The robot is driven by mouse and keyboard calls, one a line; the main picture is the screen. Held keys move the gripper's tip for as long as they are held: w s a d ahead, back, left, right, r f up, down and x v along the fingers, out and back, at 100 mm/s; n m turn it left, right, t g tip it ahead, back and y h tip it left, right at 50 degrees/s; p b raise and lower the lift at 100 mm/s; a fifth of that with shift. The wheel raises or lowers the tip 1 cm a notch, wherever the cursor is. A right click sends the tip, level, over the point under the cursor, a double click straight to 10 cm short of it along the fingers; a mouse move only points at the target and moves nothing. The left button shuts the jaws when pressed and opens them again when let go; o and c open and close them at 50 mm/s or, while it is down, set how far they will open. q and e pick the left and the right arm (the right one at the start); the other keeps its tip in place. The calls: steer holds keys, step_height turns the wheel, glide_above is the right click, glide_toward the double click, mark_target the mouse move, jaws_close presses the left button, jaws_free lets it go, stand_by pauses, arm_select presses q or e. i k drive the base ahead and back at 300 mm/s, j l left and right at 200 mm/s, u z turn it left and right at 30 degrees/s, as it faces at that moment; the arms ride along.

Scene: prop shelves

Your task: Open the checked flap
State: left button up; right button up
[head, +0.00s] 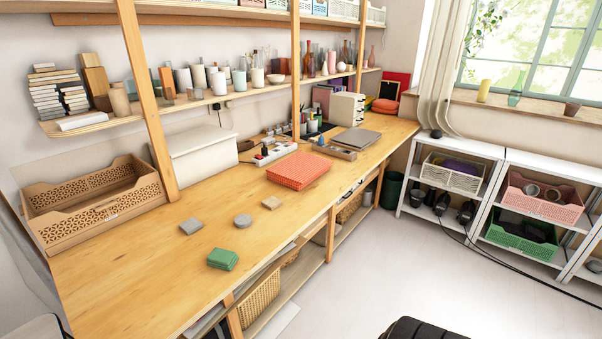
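A flat red box with a fine checked pattern (299,170) lies on the long wooden table, right of the middle of its length. Its checked top lies flat and looks closed. I cannot make out a separate flap edge or hinge at this size. Neither of my grippers is in the head view.
On the wooden table (130,270) are a green stack (223,259), small grey and tan pieces, a tan crate (95,205), a white box (196,158) and a power strip (273,154). A shelf post (147,100) rises at the back. The table front is mostly clear.

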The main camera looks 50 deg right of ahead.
mark_target(300, 167)
steer(key=z, duration=1.75)
steer(key=i+l, duration=0.1)
steer(key=l+u, duration=0.05)
steer(key=l, duration=0.05)
